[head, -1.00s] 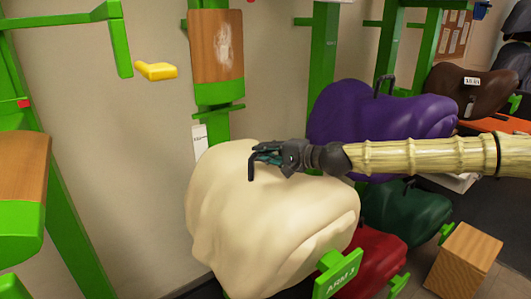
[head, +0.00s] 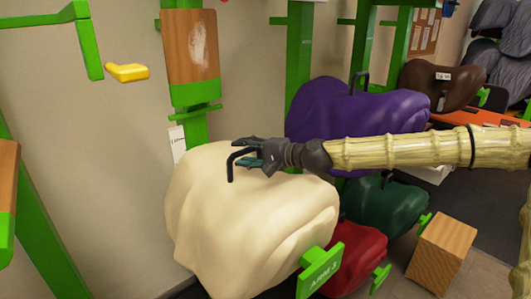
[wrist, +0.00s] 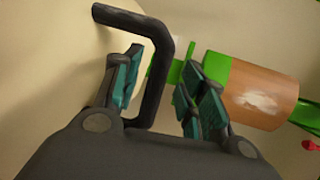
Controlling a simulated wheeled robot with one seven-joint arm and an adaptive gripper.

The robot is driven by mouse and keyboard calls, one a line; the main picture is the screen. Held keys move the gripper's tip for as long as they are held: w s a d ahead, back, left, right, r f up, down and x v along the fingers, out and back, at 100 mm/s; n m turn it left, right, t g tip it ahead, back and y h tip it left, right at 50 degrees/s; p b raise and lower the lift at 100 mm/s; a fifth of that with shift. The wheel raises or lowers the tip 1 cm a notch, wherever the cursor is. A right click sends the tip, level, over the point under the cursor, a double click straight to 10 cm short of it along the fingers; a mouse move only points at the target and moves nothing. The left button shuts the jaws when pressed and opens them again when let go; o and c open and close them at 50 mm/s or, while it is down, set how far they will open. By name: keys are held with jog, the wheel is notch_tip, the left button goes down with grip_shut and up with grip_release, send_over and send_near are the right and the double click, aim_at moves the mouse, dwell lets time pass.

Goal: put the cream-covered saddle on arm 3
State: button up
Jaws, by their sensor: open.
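The cream-covered saddle (head: 250,225) sits with its cover draped down its sides, directly behind the green end plate marked ARM 3 (head: 320,273). It appears to rest over that arm, but the support under the cover is hidden. A black bent handle (head: 231,166) stands up from its top. My gripper (head: 246,153) is open at this handle, just above the cover. In the wrist view the handle (wrist: 160,70) passes between the spread teal-padded fingers of my gripper (wrist: 165,95), close to the left finger.
A purple saddle (head: 350,112) is close behind my arm. A green saddle (head: 385,203) and a red one (head: 362,255) are at the right, near a wooden block (head: 442,255). A green post with a wooden pad (head: 190,48) and a yellow bracket (head: 127,72) are behind.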

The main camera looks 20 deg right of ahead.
jog(key=v, duration=1.1)
dwell(0.7)
jog(key=shift+d+r, duration=0.15)
jog(key=shift+d, duration=0.05)
